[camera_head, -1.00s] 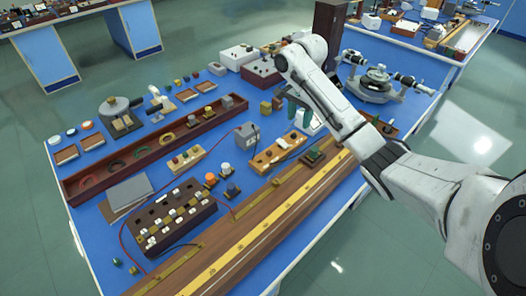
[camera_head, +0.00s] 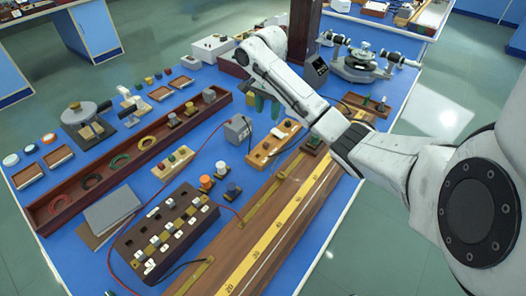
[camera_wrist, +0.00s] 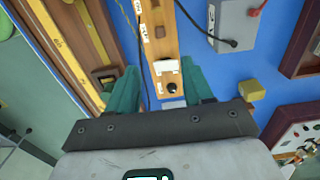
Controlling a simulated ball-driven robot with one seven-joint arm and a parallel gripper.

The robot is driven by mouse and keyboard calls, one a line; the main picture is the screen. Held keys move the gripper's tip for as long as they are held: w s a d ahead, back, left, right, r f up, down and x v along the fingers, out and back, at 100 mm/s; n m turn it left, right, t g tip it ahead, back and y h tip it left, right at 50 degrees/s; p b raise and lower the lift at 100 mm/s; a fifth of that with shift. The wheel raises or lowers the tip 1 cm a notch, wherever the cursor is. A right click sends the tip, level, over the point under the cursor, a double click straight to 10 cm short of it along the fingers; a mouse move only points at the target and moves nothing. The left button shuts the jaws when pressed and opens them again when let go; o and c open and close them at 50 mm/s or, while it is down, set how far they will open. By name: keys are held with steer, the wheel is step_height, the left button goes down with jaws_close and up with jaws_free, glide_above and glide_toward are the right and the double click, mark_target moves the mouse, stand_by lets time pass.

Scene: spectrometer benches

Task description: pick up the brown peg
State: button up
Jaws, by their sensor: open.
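My gripper (camera_head: 262,104) is over the blue table near its middle, with two green fingers pointing down. In the wrist view my gripper (camera_wrist: 162,88) has its fingers spread apart, with nothing held between them. I cannot make out a brown peg for certain. A small wooden holder (camera_head: 366,104) with small upright pieces stands at the table's right side, apart from my gripper; their colours are too small to tell.
A dark square column (camera_head: 303,30) and a metal spectrometer (camera_head: 360,65) stand beyond my arm. A grey box (camera_head: 238,130) with cables stands left of the gripper. A black switch block (camera_head: 140,238) and a long yellow scale (camera_head: 270,236) lie nearer. Bare blue table shows between items.

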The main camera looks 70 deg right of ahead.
mark_target(266, 147)
step_height(266, 147, down, 14)
steer(key=shift+d+r+b, duration=0.15)
steer(key=shift+b, duration=0.55)
jaws_close()
stand_by(0.5)
